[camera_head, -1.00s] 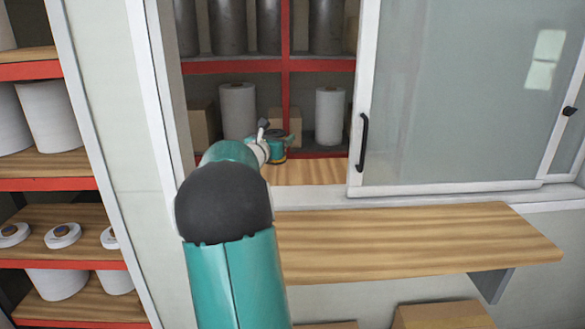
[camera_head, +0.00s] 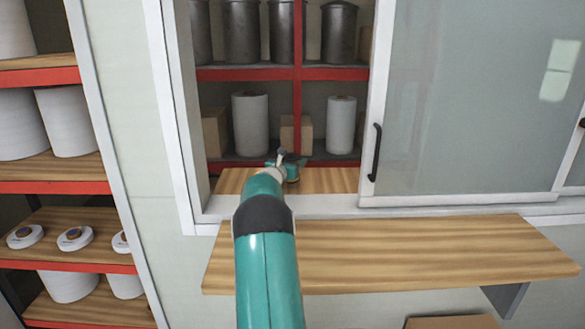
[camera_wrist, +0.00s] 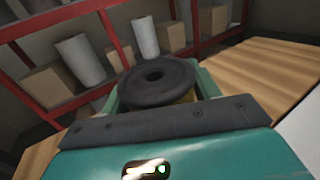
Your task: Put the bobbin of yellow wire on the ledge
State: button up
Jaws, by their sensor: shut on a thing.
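My gripper (camera_head: 291,166) reaches through the open part of the sliding window, above a wooden sill (camera_head: 335,181). In the wrist view it is shut on the bobbin (camera_wrist: 157,80), with a teal finger on either side. The bobbin's round dark flange with a centre hole faces up, and a sliver of yellow wire shows beneath it. The bobbin is roughly upright; its underside is hidden, so I cannot tell whether it touches the sill. A wooden ledge (camera_head: 420,252) juts from the wall below the window, on my arm's near side, with nothing on it.
A white window frame and a glass pane with a black handle (camera_head: 375,152) bound the opening on the right. Red shelving (camera_head: 325,73) with white rolls, boxes and grey canisters stands behind. Another rack of white spools (camera_head: 75,238) is at left. Cardboard (camera_head: 450,322) lies below the ledge.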

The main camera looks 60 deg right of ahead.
jog(key=shift+a+f, duration=0.1)
jog(key=shift+f, duration=0.95)
jog(key=shift+f, duration=0.15)
jog(key=o, duration=1.2)
jog(key=shift+a, duration=0.4)
jog(key=a, duration=1.1)
jog(key=shift+a, duration=0.1)
